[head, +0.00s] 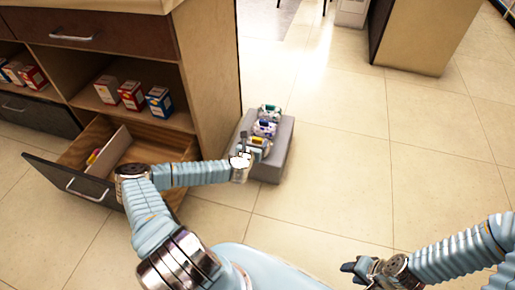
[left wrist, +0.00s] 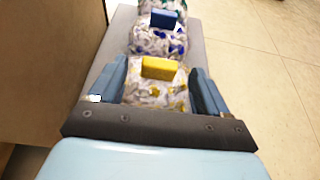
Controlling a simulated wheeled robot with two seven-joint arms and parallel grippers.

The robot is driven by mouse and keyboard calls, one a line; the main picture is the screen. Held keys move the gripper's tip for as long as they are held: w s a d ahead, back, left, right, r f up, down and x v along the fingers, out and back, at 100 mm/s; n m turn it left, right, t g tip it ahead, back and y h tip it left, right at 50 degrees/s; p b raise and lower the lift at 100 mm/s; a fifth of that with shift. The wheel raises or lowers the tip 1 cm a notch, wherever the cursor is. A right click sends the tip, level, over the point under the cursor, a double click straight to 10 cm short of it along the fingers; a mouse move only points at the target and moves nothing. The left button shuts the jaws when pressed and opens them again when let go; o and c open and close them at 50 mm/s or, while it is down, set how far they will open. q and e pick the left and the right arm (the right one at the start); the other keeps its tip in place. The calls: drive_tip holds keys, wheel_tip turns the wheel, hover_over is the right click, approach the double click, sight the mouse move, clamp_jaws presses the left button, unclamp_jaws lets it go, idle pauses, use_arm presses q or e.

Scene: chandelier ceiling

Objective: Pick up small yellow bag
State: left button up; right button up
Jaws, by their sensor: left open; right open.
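The small yellow bag (left wrist: 158,92) is a clear, crinkled bag with yellow spots and a yellow block on top. In the left wrist view it lies between the two fingers of my left gripper (left wrist: 160,84), which is open with a finger on each side. I cannot tell whether the fingers touch it. In the head view the bag (head: 260,146) is at the near end of a grey block, partly hidden by my left gripper (head: 243,157). My right gripper (head: 358,268) is open and empty over the floor at the lower right.
Similar blue (left wrist: 160,40) and green (head: 270,112) bags sit in a row behind it on the grey block (head: 283,150). A wooden cabinet (head: 208,75) stands close on the left, with an open drawer (head: 70,184). The floor to the right is clear.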

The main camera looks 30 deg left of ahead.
use_arm(q)
drive_tip(key=shift+w+a+f, duration=0.15)
drive_tip(key=shift+w+f, duration=0.1)
drive_tip(key=shift+w, duration=0.35)
clamp_jaws()
drive_tip(key=shift+r, duration=0.1)
